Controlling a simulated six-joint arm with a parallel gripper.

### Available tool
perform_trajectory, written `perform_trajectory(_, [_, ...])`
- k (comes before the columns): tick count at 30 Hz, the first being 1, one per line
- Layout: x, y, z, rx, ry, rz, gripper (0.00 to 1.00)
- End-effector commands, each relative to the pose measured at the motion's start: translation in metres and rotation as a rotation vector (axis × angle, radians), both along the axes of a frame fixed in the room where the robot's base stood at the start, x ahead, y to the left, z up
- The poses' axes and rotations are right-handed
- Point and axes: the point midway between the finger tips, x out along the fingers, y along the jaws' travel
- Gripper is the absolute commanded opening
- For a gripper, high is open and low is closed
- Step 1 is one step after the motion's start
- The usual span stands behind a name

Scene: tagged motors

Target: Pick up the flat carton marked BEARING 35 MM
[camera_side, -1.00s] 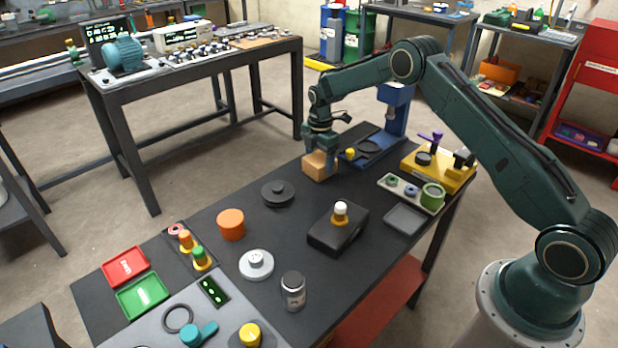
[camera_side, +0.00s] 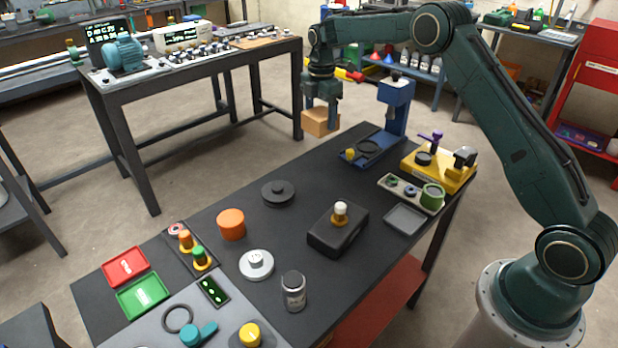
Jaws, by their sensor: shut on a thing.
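A tan carton (camera_side: 319,123) hangs in the air above the far end of the black workbench (camera_side: 290,220). My gripper (camera_side: 321,103) points down and is shut on it, with the jaws at the carton's upper part. No marking can be read on the carton at this size. The carton is clear of the bench top and apart from other things.
A black disc (camera_side: 278,193), an orange cylinder (camera_side: 231,224) and a black block (camera_side: 338,229) stand nearer. The bench's far left corner is bare.

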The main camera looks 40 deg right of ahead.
Motion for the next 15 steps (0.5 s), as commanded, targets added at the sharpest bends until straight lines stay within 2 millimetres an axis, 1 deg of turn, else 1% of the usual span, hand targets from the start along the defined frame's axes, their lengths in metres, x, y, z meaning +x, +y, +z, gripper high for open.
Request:
perform_trajectory(1, [0.001, 0.000, 0.011, 0.000, -0.005, 0.000, 0.37])
perform_trajectory(6, [0.001, 0.000, 0.036, 0.000, -0.004, 0.000, 0.37])
perform_trajectory(10, [0.001, 0.000, 0.048, 0.000, -0.003, 0.000, 0.37])
perform_trajectory(15, [0.000, 0.000, 0.055, 0.000, -0.001, 0.000, 0.37])
